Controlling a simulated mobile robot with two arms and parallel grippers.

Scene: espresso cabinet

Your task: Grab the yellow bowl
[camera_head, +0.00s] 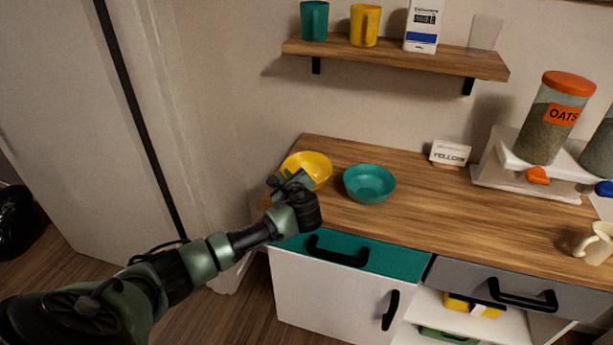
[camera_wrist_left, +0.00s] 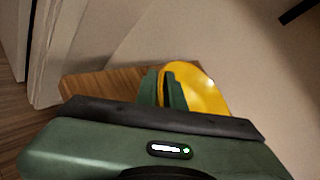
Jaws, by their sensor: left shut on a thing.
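The yellow bowl (camera_head: 312,165) sits at the left end of the wooden counter in the head view. My left gripper (camera_head: 284,180) is at its near left rim. In the left wrist view the yellow bowl (camera_wrist_left: 200,90) shows beyond the fingers of my left gripper (camera_wrist_left: 167,88), which are shut on its rim. The gripper hides part of the bowl's near side. I cannot tell whether the bowl is lifted off the counter. My right gripper is in neither view.
A teal bowl (camera_head: 369,184) stands just right of the yellow bowl. A card (camera_head: 450,152) and an oats dispenser (camera_head: 556,117) stand further right. A shelf (camera_head: 395,55) with a teal mug (camera_head: 314,20), a yellow mug (camera_head: 364,25) and a carton (camera_head: 423,26) hangs above. The counter's middle is clear.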

